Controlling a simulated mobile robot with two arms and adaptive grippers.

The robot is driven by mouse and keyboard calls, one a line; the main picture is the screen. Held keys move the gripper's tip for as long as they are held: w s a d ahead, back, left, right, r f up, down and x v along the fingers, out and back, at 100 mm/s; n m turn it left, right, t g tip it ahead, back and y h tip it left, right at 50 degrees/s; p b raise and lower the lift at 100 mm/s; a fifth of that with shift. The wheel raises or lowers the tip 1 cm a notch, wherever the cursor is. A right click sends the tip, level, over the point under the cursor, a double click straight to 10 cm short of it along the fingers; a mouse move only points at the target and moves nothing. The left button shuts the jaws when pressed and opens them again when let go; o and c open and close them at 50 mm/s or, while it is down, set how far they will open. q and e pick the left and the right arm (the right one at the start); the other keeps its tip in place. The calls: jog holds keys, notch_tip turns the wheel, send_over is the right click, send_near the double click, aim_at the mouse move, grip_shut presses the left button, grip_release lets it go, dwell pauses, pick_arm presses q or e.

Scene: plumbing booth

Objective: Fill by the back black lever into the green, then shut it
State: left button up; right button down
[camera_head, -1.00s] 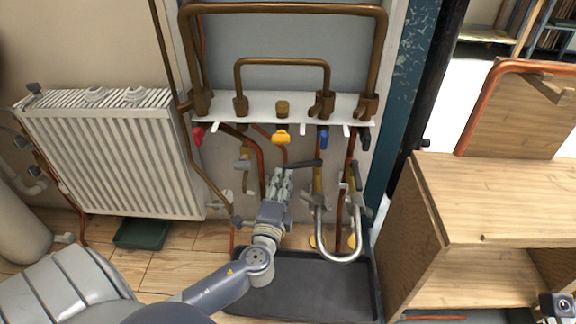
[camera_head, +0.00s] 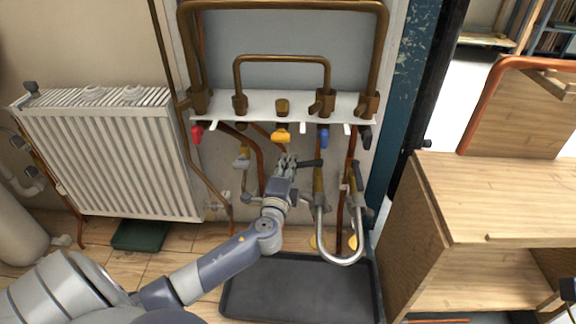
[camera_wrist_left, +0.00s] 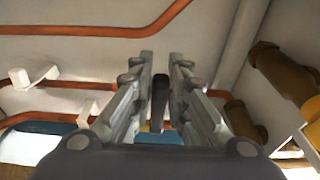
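A long black lever (camera_head: 311,163) sticks out sideways at a brass tap (camera_head: 319,185) below the white shelf. My left gripper (camera_head: 287,162) is at its left end. In the left wrist view the fingers (camera_wrist_left: 160,85) are apart, with a dark lever-like bar (camera_wrist_left: 160,98) showing between them; I cannot tell if they touch it. Another black handle (camera_head: 367,138) is under the shelf's right end. A flat dark-green container (camera_head: 140,235) lies on the floor under the radiator. My right gripper is not clearly in view.
A white shelf (camera_head: 262,107) carries brown pipes, with red, yellow and blue handles below. A curved silver spout (camera_head: 340,258) hangs over a dark floor tray (camera_head: 295,292). A radiator (camera_head: 110,155) stands left, a wooden cabinet (camera_head: 500,195) right.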

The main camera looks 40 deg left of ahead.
pick_arm(q)
grip_shut()
jog(key=shift+s+d+n+g+y, duration=0.35)
jog(key=shift+n+g+y, duration=0.25)
jog(key=shift+y, duration=0.4)
jog(key=o, duration=0.8)
grip_release()
jog(key=shift+c, duration=0.2)
jog(key=v, duration=1.2)
jog(key=shift+a+f, duration=0.1)
jog(key=shift+f, duration=0.05)
